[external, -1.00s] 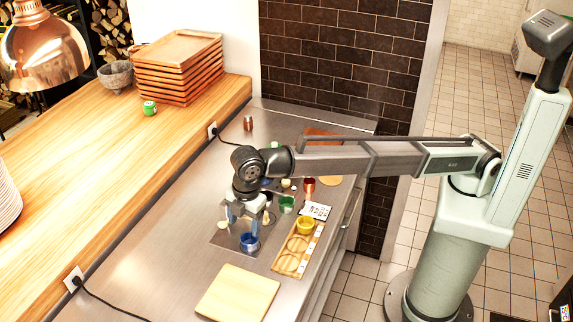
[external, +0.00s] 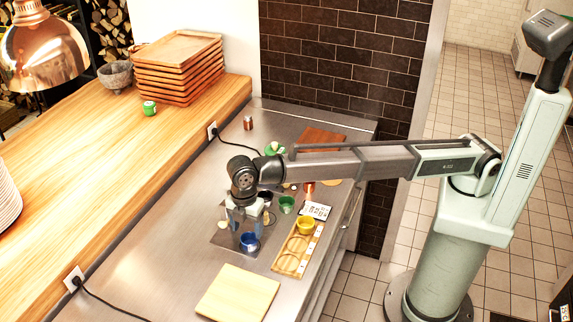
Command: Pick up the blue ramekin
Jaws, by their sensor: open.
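The blue ramekin (external: 250,242) stands upright on a dark square mat (external: 222,240) on the steel counter. My gripper (external: 246,220) points down just behind and above the ramekin, with its two fingers apart and nothing visibly held. From this view I cannot tell whether a fingertip touches the ramekin's rim.
A wooden tray with round wells (external: 287,262) holds a yellow ramekin (external: 305,226) to the right. A pale cutting board (external: 238,294) lies in front. The counter's left side is clear.

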